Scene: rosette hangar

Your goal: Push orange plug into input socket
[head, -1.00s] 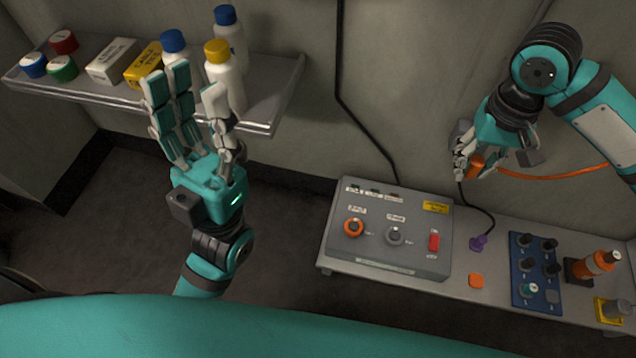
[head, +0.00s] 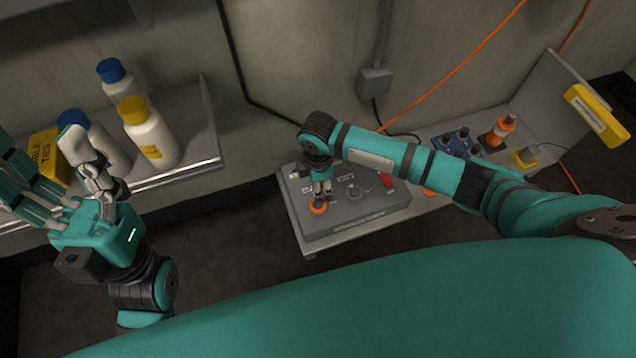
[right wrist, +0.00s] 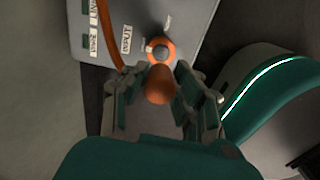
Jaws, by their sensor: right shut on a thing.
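My right gripper (head: 321,190) is shut on the orange plug (right wrist: 160,86), just over the left part of the grey box (head: 345,228). In the right wrist view the plug sits between the fingers. The input socket (right wrist: 160,50), an orange ring with a grey centre, shows just beyond the plug's end, beside an "INPUT" label. The socket also shows in the head view (head: 318,208), right under the fingers. I cannot tell how large the gap between plug and socket is. My left gripper (head: 52,165) is open and empty, in front of the shelf at the left.
A shelf (head: 205,125) at the left holds white bottles (head: 152,135) and a yellow cable-ties box (head: 48,158). An orange cable (head: 450,78) runs down behind my right arm. A red switch (head: 388,182), a grey knob (head: 357,193) and a blue panel (head: 455,142) lie to the right.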

